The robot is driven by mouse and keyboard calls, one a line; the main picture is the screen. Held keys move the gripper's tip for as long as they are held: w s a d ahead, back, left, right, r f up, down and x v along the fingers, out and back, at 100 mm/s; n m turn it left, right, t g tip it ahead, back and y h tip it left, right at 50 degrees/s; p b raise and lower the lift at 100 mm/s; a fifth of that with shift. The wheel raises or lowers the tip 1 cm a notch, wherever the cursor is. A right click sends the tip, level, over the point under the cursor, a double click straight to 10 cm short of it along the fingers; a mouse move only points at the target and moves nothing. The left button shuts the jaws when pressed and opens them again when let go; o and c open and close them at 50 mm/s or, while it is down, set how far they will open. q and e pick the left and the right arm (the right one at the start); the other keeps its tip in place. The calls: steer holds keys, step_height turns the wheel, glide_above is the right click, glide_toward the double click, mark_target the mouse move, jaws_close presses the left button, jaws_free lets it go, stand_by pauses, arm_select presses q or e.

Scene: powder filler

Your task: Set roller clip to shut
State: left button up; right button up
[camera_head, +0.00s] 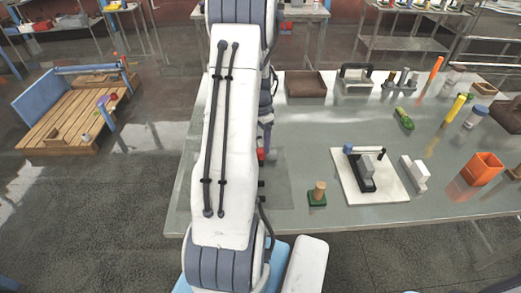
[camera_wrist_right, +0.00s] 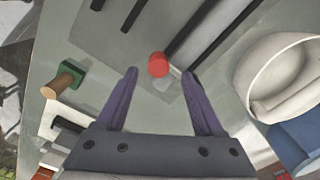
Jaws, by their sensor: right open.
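My right gripper (camera_wrist_right: 160,73) is open in the wrist view, with its two purple fingers spread apart. A round red knob (camera_wrist_right: 158,64) shows between the fingertips, with a pale, see-through part beside it; I cannot tell whether a finger touches it. In the head view a small red part (camera_head: 261,154) shows beside the right gripper (camera_head: 266,135), mostly hidden by my arm. I cannot tell for sure which part is the roller clip, or its setting. My left gripper is not in view.
A green block with a wooden knob (camera_head: 317,192) stands near the table's front edge. A white board (camera_head: 398,187) with a black and grey device lies to its right. An orange bin (camera_head: 482,169), a brown tray (camera_head: 305,84) and several bottles stand on the table. Dark bars (camera_wrist_right: 215,35) lie near the knob.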

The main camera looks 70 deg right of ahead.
step_height(320, 180, up, 6)
steer(key=shift+b, duration=0.5)
steer(key=w+a+r+n, duration=0.2)
steer(key=w+a+n, duration=0.5)
steer(key=w+a, duration=0.6)
steer(key=w+a+r+n+b, duration=0.1)
steer(key=w+a+n, duration=0.3)
steer(key=a, duration=0.3)
steer(key=w+a+r+n, duration=0.1)
steer(key=w+a+n, duration=0.2)
steer(key=a, duration=0.5)
steer(key=s+a+n+b, duration=0.1)
steer(key=s+a+n, duration=0.1)
steer(key=a+n, duration=0.5)
steer(key=s+a+n, duration=0.2)
steer(key=a+n, duration=0.1)
steer(key=a, duration=0.9)
steer(key=s+a+f+n+y, duration=0.1)
steer(key=s+a+n, duration=0.7)
steer(key=s, duration=0.4)
steer(key=shift+a+b, duration=0.15)
steer(key=shift+b, duration=0.15)
